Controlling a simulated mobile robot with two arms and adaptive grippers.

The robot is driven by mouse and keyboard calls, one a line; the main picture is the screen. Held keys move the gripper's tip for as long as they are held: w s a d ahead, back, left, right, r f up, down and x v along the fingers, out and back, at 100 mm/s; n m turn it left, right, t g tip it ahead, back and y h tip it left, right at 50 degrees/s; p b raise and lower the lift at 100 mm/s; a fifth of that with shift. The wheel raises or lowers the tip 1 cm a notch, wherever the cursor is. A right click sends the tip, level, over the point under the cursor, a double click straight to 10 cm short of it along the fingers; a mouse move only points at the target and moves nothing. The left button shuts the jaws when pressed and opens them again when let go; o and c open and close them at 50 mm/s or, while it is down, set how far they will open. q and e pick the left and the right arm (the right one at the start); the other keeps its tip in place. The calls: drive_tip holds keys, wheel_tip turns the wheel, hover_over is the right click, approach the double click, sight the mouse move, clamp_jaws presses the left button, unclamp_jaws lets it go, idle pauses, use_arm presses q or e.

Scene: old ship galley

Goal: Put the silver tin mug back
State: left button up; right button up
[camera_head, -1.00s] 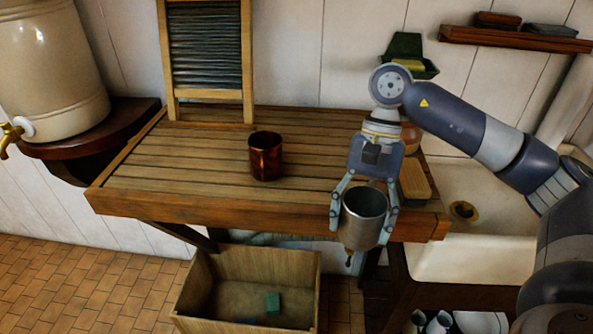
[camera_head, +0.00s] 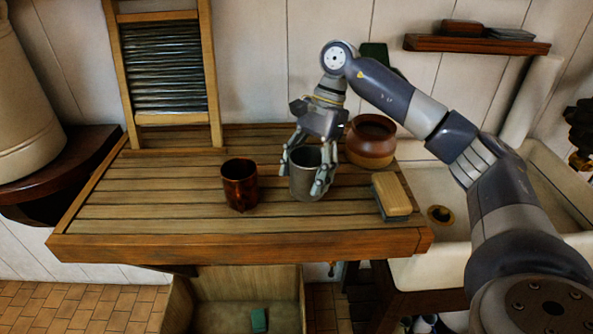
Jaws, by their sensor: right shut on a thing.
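The silver tin mug (camera_head: 305,181) is upright at the slatted wooden draining board (camera_head: 150,215), right of the copper mug (camera_head: 240,186). My right gripper (camera_head: 306,176) is shut on the silver mug, with a finger on each side of it. The mug's base is at or just above the slats; I cannot tell whether it touches. My left gripper is not in view.
A brown crock (camera_head: 371,142) stands close behind and right of the held mug. A scrubbing brush (camera_head: 391,195) lies at the board's right end, beside the sink (camera_head: 440,180). A washboard (camera_head: 165,70) leans at the back. The board's left part is clear.

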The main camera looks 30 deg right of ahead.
drive_tip(key=shift+w+a, duration=0.15)
drive_tip(key=shift+w, duration=0.4)
drive_tip(key=shift+w+a, duration=0.15)
drive_tip(key=shift+w, duration=0.4)
drive_tip(key=shift+w+f+p, duration=0.15)
drive_tip(key=shift+p, duration=0.2)
wheel_tip(320, 180, down, 3)
drive_tip(key=shift+p, duration=0.8)
drive_tip(key=shift+f, duration=0.2)
drive_tip(key=shift+f+b, duration=0.25)
drive_tip(key=shift+b, duration=0.1)
drive_tip(key=o, duration=1.1)
drive_tip(key=shift+r, duration=0.1)
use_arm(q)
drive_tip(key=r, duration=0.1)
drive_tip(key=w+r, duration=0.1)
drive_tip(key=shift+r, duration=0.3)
use_arm(e)
drive_tip(key=shift+o, duration=0.2)
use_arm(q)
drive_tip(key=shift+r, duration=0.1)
use_arm(e)
drive_tip(key=shift+r, duration=0.1)
